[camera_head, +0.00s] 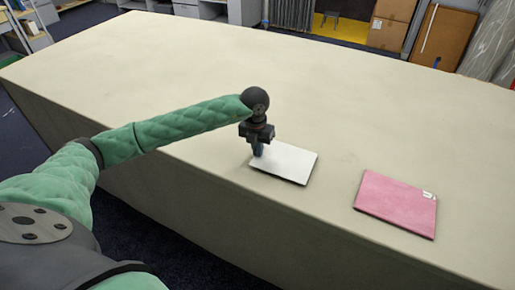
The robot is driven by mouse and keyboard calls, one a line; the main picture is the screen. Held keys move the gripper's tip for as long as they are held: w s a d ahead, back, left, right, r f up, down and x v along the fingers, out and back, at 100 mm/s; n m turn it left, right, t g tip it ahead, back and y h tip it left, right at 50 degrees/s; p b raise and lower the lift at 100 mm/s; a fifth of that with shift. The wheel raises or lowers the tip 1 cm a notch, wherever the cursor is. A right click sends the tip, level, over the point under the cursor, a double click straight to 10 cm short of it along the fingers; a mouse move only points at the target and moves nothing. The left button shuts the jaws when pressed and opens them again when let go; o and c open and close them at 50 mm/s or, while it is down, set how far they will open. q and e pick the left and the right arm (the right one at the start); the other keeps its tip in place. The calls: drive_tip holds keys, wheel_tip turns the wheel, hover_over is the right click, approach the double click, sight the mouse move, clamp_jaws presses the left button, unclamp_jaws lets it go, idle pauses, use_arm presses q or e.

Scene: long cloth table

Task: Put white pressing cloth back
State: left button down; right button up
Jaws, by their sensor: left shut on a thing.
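The white pressing cloth (289,162) is a flat, folded-looking rectangle at the near side of the long table. My left gripper (258,150) points down at its left end and is shut on the cloth there. The fingertips partly hide that edge. The cloth looks flat and close to the table top; I cannot tell whether it is lifted. My right gripper is not in view.
A pink folded cloth (396,203) with a small white label lies on the table (190,62) to the right, apart from the white one. The rest of the table top is clear. Cardboard boxes (391,22) stand beyond the far edge.

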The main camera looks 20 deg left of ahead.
use_arm(q)
drive_tip(key=shift+f+b, duration=0.4)
drive_tip(key=shift+f, duration=0.1)
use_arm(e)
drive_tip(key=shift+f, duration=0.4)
use_arm(q)
drive_tip(key=c, duration=1.5)
unclamp_jaws()
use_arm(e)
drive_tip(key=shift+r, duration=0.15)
